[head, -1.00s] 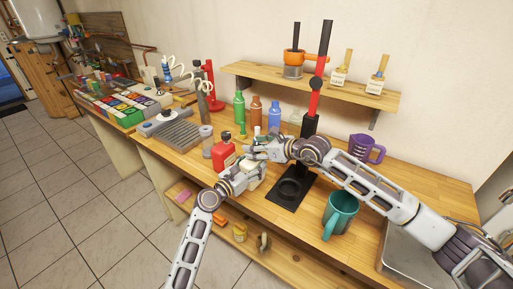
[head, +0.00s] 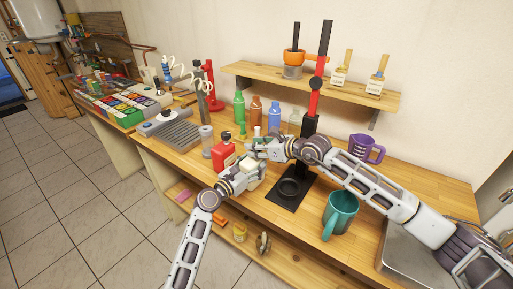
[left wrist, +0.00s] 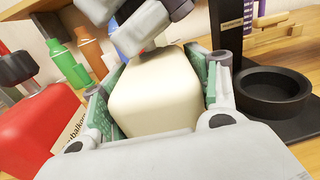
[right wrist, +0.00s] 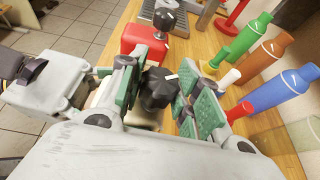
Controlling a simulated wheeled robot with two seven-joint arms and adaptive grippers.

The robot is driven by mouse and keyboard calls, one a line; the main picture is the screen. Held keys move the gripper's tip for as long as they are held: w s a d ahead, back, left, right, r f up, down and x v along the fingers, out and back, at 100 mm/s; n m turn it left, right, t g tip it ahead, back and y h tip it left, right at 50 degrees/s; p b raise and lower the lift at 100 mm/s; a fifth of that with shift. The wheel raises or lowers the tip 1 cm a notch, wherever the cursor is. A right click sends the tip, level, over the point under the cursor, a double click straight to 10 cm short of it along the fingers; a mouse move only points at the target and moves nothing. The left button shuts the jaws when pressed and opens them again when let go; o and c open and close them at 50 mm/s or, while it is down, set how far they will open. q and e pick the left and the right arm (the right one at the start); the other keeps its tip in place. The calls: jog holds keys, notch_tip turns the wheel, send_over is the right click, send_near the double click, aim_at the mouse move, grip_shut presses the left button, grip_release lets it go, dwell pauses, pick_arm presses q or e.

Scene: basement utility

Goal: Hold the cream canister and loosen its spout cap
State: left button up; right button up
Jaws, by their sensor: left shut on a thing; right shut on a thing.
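The cream canister (left wrist: 155,90) is a pale block with rounded edges, seen in the left wrist view between the green pads of my left gripper (left wrist: 158,100). That gripper is shut on it. In the head view the canister (head: 254,177) is mostly hidden by both grippers. The dark, lobed spout cap (right wrist: 157,90) sits between the green-padded fingers of my right gripper (right wrist: 162,95), which is shut on it above the canister. In the head view my left gripper (head: 245,172) is low and my right gripper (head: 262,149) reaches in from the right.
A red canister (head: 223,155) stands just left of my grippers. Green, brown and blue bottles (head: 274,115) stand behind. A black stand with a red post (head: 288,186) is close on the right, then a teal mug (head: 341,212) and a purple jug (head: 367,149).

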jog(key=shift+f+n+g+y, duration=0.1)
jog(key=shift+n+g+y, duration=0.7)
jog(key=shift+n+g, duration=0.4)
jog(key=o, duration=1.1)
jog(key=shift+c, duration=0.2)
jog(key=shift+d, duration=0.2)
jog(key=v, duration=1.1)
jog(key=shift+s+d+r, duration=0.2)
jog(key=shift+s, duration=0.1)
pick_arm(q)
jog(key=o, duration=1.5)
